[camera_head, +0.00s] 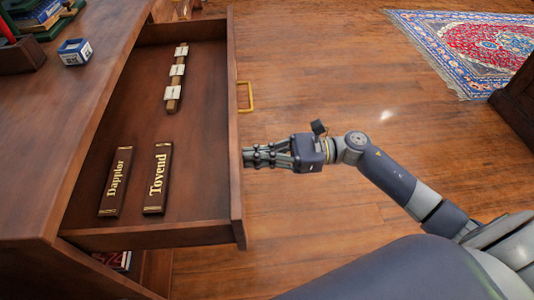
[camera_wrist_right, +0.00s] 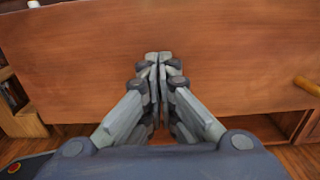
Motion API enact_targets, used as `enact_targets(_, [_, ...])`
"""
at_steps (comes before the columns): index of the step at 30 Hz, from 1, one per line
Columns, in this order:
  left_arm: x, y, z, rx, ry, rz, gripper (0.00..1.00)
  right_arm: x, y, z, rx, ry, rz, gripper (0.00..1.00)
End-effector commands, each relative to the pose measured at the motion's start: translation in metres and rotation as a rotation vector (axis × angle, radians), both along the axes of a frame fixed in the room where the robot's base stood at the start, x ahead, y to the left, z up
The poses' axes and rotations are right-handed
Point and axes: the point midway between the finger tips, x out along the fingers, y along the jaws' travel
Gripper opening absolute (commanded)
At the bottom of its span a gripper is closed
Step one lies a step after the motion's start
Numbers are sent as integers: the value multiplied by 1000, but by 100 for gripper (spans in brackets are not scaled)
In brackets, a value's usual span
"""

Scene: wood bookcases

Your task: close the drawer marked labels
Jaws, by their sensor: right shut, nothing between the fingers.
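The open drawer (camera_head: 235,190) sticks out of the wooden desk in the head view. It holds two dark name plates, "Dapplor" (camera_head: 116,182) and "Tovend" (camera_head: 157,178), and a strip with white tags (camera_head: 175,78). A brass handle (camera_head: 245,97) sits on its front. My right gripper (camera_head: 246,157) is shut and empty, its fingertips at the drawer front's outer face, nearer than the handle. In the right wrist view the shut fingertips (camera_wrist_right: 158,58) point at the wooden front panel (camera_wrist_right: 230,50); I cannot tell if they touch. No "labels" marking is visible. My left gripper is out of view.
The desk top (camera_head: 60,130) holds a small blue-and-white box (camera_head: 75,52), a dark tray (camera_head: 22,56) and stacked books (camera_head: 45,15). Red books (camera_head: 115,260) show below the drawer. The wooden floor (camera_head: 320,230) beside the drawer is open; a patterned rug (camera_head: 480,45) lies at upper right.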

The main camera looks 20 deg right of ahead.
Motion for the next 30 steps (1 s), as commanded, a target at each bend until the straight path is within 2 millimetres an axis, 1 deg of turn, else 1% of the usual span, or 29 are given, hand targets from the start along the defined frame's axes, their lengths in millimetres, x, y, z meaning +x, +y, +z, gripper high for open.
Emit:
enact_targets(11, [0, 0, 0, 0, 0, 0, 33, 0, 1, 0, 0, 1, 0, 0])
enact_targets(14, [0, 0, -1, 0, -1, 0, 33, 1, 5, -1, 1, 1, 1, 0])
enact_targets(17, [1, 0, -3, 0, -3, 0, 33, 4, 14, -1, 3, 0, 2, 0])
enact_targets(20, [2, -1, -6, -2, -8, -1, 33, 8, 29, -1, 3, -1, 3, 0])
enact_targets(23, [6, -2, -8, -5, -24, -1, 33, 14, 49, -1, 5, -1, 3, 0])
enact_targets(26, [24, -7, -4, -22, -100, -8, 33, 22, 74, 0, 4, -3, 2, 0])
enact_targets(27, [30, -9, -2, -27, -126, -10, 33, 24, 85, 0, 6, -2, 4, 0])
enact_targets(30, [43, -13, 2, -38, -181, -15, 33, 32, 112, 0, 5, -2, 3, 0])
